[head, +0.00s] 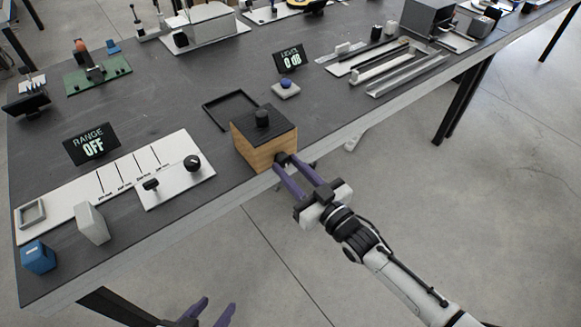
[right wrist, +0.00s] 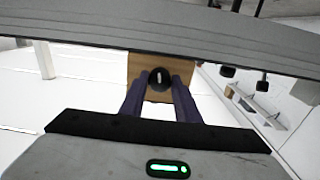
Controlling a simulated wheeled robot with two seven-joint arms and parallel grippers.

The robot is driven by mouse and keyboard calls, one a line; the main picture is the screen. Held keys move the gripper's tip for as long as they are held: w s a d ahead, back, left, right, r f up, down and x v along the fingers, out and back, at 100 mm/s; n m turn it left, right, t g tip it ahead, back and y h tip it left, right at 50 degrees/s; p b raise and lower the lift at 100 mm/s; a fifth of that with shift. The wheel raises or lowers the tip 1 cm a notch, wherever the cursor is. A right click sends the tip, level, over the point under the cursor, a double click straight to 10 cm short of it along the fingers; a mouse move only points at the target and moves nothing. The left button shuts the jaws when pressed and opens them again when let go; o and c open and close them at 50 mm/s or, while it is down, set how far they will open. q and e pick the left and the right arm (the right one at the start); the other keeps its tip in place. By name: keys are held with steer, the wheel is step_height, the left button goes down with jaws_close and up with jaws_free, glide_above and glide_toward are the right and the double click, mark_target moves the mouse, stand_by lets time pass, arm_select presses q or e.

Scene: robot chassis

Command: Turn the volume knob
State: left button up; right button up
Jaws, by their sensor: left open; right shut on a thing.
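A wooden box (head: 257,153) with a black top stands at the table's front edge. A black knob (head: 281,157) sits on its front face. My right gripper (head: 288,165) reaches in from the front right, its purple fingers shut on this knob. In the right wrist view the knob (right wrist: 159,79) shows between the fingers, its white mark close to upright. A display (head: 290,59) farther back reads what looks like 0 dB. My left gripper (head: 209,312) is open and empty at the bottom of the head view, below the table edge.
A black knob (head: 262,117) stands on the box top, and a black frame (head: 230,109) lies behind it. A blue-topped button (head: 286,85) is farther back. A white panel (head: 175,188) with a knob and a RANGE OFF display (head: 91,144) are at left; metal rails (head: 390,65) at right.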

steer(key=shift+m, duration=1.2)
steer(key=o, duration=1)
steer(key=shift+o, duration=0.2)
steer(key=v, duration=1)
steer(key=shift+s+d, duration=0.1)
steer(key=shift+d, duration=0.05)
